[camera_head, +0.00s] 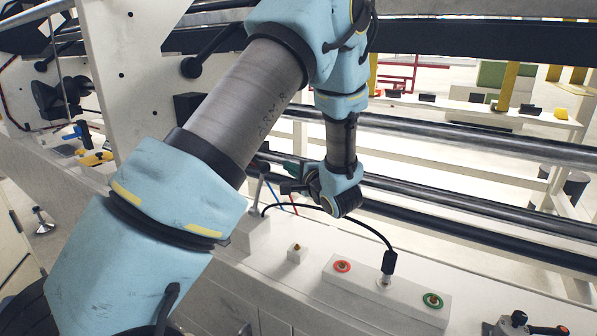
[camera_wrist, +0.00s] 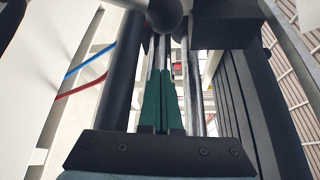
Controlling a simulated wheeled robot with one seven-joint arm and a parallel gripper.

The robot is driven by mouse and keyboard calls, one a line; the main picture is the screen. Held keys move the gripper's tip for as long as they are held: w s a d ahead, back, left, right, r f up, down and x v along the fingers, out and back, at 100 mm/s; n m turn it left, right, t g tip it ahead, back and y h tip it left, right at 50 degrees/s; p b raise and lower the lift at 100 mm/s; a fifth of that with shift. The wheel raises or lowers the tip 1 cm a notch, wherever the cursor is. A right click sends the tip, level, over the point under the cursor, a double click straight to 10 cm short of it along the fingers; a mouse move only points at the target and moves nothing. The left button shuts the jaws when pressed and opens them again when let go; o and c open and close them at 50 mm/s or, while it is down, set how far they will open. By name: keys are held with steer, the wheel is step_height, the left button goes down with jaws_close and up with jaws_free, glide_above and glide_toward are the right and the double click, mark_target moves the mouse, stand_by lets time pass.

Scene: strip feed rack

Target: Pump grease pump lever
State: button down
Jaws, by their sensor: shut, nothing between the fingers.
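A thin grey lever (camera_head: 257,190) stands tilted on a white housing (camera_head: 251,232) on the machine's ledge, in the middle of the head view. It appears to be the grease pump lever. My gripper (camera_head: 272,158) is beside its upper end, partly hidden by my wrist. In the wrist view my green gripper fingers (camera_wrist: 165,75) are shut together with nothing between them. A dark rounded end (camera_wrist: 165,14) shows just beyond the fingertips and may be the lever's knob. I cannot tell whether the fingers touch it.
A white button box (camera_head: 385,295) with a red button (camera_head: 342,266) and a green button (camera_head: 433,300) is at the lower right. A black cable (camera_head: 345,222) arches to it. Long rails (camera_head: 480,181) run behind my gripper.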

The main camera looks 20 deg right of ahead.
mark_target(260, 188)
steer(key=a, duration=0.2)
steer(key=s+a, duration=0.1)
steer(key=shift+a+r+p, duration=0.35)
steer(key=shift+p, duration=0.05)
